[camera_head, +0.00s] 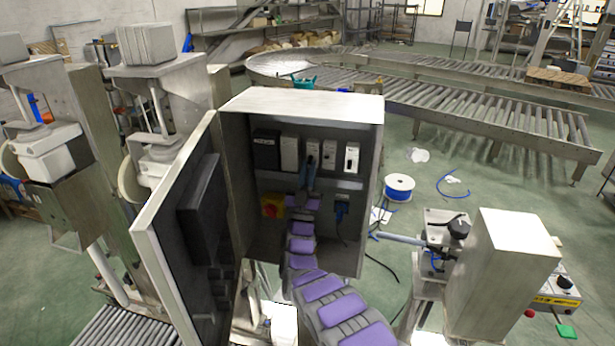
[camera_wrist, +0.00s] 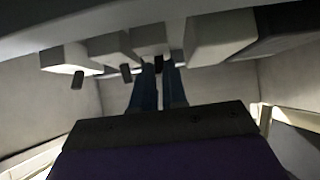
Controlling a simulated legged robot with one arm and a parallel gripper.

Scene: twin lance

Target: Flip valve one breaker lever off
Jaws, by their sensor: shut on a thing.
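An open grey electrical cabinet (camera_head: 305,105) holds a row of breakers. From left they are a black unit (camera_head: 266,158) and several white ones, including the rightmost breaker (camera_head: 351,158). My gripper (camera_head: 309,170) reaches inside, its blue fingers up at the white breaker (camera_head: 313,148) near the middle of the row. In the wrist view my gripper (camera_wrist: 160,75) is shut on a small dark lever (camera_wrist: 159,63) under that breaker. Two neighbouring dark levers, one farther left (camera_wrist: 77,80) and one nearer (camera_wrist: 126,73), hang free. Lever labels are unreadable, and the fingers partly hide the held lever.
The cabinet door (camera_head: 165,215) stands open at left. A red-and-yellow switch (camera_head: 272,205) and a blue connector (camera_head: 341,210) sit lower in the cabinet, either side of my arm. A blue-white spool (camera_head: 399,188) lies on the floor at right, before a roller conveyor (camera_head: 450,100).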

